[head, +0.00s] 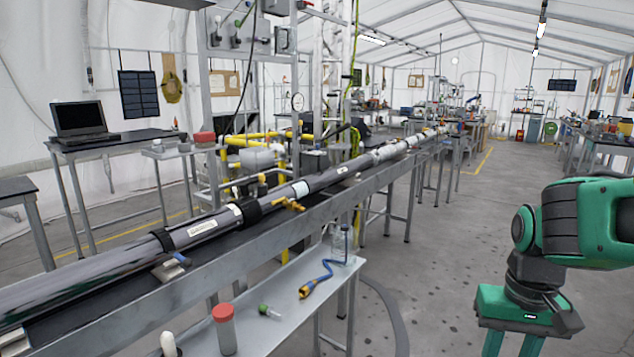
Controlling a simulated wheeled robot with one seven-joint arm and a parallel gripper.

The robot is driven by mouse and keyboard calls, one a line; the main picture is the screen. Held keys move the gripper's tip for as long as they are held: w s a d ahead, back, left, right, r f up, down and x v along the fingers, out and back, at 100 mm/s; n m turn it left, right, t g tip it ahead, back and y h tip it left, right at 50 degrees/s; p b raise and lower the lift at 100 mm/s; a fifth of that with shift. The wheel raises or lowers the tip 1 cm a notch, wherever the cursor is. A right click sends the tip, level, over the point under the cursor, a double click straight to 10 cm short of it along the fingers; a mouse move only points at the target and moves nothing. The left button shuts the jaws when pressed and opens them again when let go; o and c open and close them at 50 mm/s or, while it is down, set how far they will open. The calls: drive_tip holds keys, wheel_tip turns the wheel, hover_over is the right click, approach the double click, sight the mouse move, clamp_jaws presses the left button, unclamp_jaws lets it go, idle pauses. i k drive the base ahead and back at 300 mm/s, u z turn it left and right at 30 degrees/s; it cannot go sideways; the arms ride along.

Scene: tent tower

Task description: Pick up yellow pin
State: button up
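I cannot pick out a yellow pin for certain. A small yellow-brass fitting (290,204) sticks out from the side of the long pipe. A yellow-ended tool with a blue cord (306,291) lies on the small grey side table (275,309). My green and black arm is at the right, apart from the pipe and the side table. Its lower end, apparently my gripper (518,343), points down at the bottom edge. The fingertips are cut off by the frame, so its opening does not show.
A red-capped jar (224,329), a small green-ended item (268,310) and a clear container (342,243) stand or lie on the side table. The long pipe (328,178) rests on a metal rail bench (270,217). Open grey floor (450,240) lies between bench and arm.

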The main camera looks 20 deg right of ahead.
sight(262, 177)
drive_tip(key=z, duration=1.5)
drive_tip(key=i, duration=2.4)
drive_tip(key=u, duration=2.15)
drive_tip(key=i, duration=0.15)
drive_tip(key=u, duration=0.7)
